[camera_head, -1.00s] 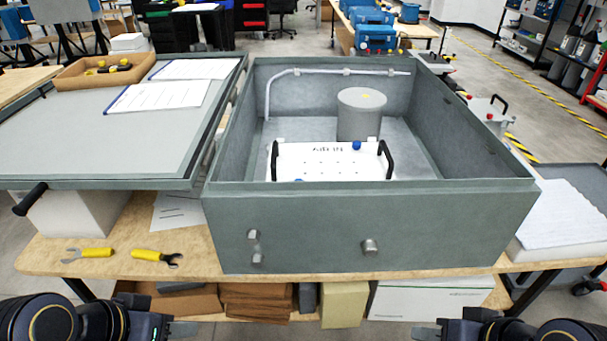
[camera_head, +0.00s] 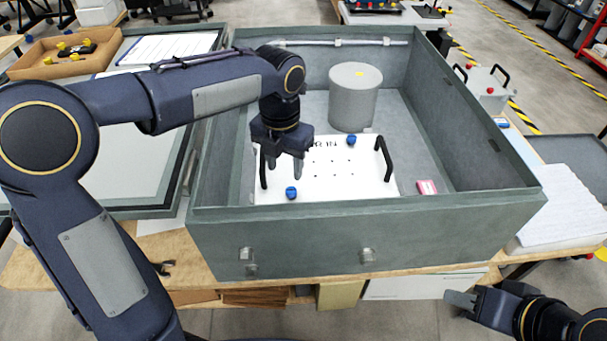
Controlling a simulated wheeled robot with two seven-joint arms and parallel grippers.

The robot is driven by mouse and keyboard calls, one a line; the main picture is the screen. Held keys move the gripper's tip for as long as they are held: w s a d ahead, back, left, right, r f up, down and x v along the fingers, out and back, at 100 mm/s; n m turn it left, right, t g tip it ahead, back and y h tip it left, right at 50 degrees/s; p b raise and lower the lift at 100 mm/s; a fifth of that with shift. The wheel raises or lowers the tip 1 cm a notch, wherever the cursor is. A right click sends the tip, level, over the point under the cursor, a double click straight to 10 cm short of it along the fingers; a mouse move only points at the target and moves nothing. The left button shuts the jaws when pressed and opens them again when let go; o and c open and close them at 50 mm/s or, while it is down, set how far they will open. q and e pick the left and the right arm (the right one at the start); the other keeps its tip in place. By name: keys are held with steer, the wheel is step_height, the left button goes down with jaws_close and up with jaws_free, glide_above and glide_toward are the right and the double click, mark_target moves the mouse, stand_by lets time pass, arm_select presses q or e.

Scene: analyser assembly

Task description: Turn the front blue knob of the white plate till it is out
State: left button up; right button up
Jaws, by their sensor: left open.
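The white plate (camera_head: 335,180) with black handles lies on the floor of the grey open box. Its front blue knob (camera_head: 291,193) sits near the plate's front left edge. A second blue knob (camera_head: 351,140) is at the plate's back edge. My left gripper (camera_head: 286,172) points down over the plate's left part, a little behind and above the front knob. It is open and apart from the knob, with nothing visible between its fingers. My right gripper (camera_head: 462,300) is low in front of the bench at the right; its jaw opening is not clear.
The grey box walls (camera_head: 310,235) surround the plate. A grey cylinder (camera_head: 355,100) stands behind it, and a small pink block (camera_head: 427,187) lies to its right. A cardboard tray (camera_head: 62,55) is at the far left. The box floor right of the plate is mostly clear.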

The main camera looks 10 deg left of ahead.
mark_target(291, 190)
arm_select(q)
steer(key=shift+w+d+f+m, duration=0.25)
steer(key=shift+w+d+m, duration=0.1)
steer(key=shift+w+m, duration=0.2)
steer(key=shift+d+f+m, duration=0.1)
steer(key=shift+f+m, duration=0.1)
steer(key=shift+m, duration=0.05)
step_height(291, 190, down, 7)
steer(key=shift+s+f, duration=0.1)
steer(key=shift+f, duration=0.05)
jaws_close()
